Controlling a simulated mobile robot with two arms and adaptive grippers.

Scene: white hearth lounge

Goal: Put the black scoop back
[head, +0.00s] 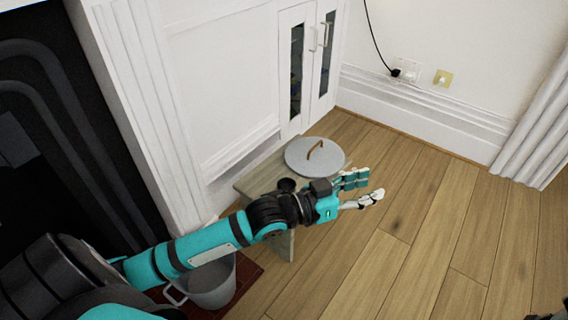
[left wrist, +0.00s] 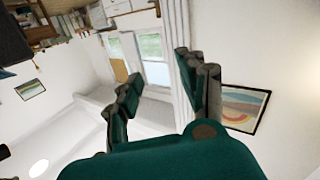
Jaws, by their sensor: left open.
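A small dark round thing (head: 287,185), perhaps the bowl of the black scoop, shows on the low wooden stool (head: 258,182), just behind my left forearm. My arm hides its lower part, so I cannot tell its full shape. My left gripper (head: 374,186) is open and empty, reaching past the stool's right side above the floor. In the left wrist view the two fingers of my left gripper (left wrist: 162,88) stand apart with nothing between them.
A round grey lid (head: 315,157) with a brown handle lies on the stool. A grey metal pot (head: 214,286) stands on a dark red floor patch beneath my left arm. White cabinet doors (head: 306,68) stand behind.

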